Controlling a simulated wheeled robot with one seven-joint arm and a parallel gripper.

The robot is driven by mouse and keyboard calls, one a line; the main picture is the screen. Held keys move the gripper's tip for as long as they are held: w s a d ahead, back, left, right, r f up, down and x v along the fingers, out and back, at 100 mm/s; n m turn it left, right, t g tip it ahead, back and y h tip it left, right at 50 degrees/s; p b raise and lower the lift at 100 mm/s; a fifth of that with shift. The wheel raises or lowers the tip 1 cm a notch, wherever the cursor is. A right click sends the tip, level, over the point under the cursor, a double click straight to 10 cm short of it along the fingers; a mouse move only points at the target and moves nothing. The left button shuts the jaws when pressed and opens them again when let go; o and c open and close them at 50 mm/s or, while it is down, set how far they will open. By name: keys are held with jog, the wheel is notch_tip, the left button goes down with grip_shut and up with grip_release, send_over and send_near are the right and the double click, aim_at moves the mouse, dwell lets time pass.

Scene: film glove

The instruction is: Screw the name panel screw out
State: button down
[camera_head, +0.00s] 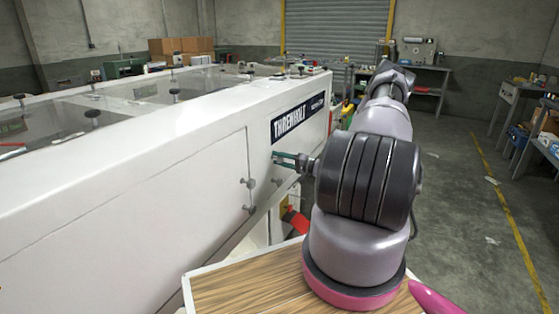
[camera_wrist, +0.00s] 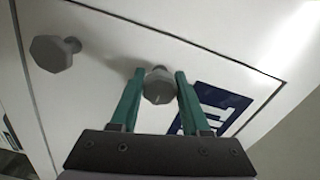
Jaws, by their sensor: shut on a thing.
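The name panel screw (camera_wrist: 158,86) is a grey knob with a many-sided head on the white machine side. In the wrist view it sits between the two green fingers of my gripper (camera_wrist: 156,88), which is shut on it. Its shank runs up to the white surface behind. The dark blue name panel (camera_wrist: 218,101) lies just right of the fingers, partly covered by one. In the head view my gripper (camera_head: 280,156) reaches the machine side just below the name panel (camera_head: 299,118), and the held screw cannot be made out there.
A second grey knob (camera_wrist: 52,52) stands left of the held one. Further knobs (camera_head: 249,183) sit on the white machine (camera_head: 190,150) by a door seam. A wood-topped surface (camera_head: 240,283) lies below my arm. Open floor (camera_head: 465,210) is at the right.

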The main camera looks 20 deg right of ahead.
jog(key=shift+w+a, duration=0.1)
jog(key=shift+c, duration=1.9)
grip_release()
jog(key=v, duration=1.1)
